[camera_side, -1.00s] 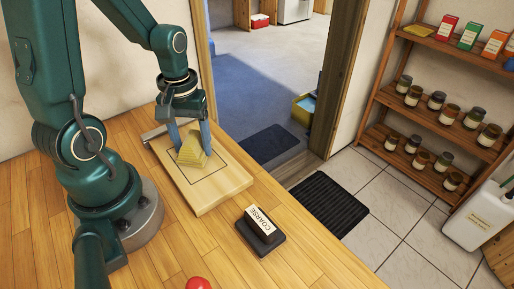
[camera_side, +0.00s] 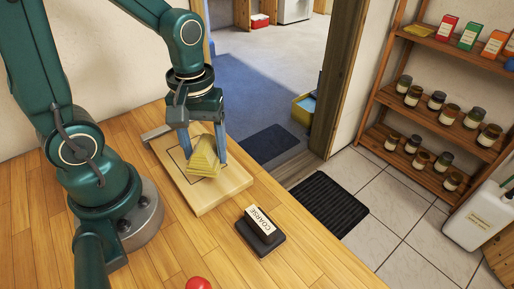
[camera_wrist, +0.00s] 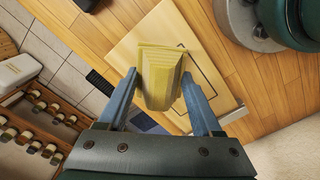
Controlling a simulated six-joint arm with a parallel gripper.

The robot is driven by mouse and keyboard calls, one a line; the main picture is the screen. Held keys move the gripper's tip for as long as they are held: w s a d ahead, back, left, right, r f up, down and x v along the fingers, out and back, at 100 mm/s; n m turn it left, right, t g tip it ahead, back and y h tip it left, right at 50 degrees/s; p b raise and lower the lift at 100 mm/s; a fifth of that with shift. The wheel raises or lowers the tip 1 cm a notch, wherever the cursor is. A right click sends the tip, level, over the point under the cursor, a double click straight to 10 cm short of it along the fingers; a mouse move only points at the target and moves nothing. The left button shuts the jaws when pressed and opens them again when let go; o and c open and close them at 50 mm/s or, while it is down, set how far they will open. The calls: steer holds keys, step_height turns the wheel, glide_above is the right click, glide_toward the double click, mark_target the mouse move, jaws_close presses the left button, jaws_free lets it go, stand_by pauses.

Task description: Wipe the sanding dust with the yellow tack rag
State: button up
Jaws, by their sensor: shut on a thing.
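The yellow tack rag (camera_side: 203,157) is a folded, ridged bundle between the blue fingers of my gripper (camera_side: 204,152). My gripper is shut on it. The rag is low over the pale wooden board (camera_side: 222,192), which has a dark outlined rectangle; I cannot tell whether it touches the board. In the wrist view the rag (camera_wrist: 161,75) is between both fingertips, over the board (camera_wrist: 135,48). No sanding dust can be made out on the visible part of the board; the area under the rag is hidden.
A dark block labelled COARSE (camera_side: 260,231) sits on the wooden bench (camera_side: 195,248) in front of the board. A red round thing (camera_side: 198,284) is at the bench's front edge. A shelf of jars (camera_side: 440,110) stands beyond, at the right. The bench between is clear.

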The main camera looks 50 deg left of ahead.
steer(key=shift+r, duration=2.5)
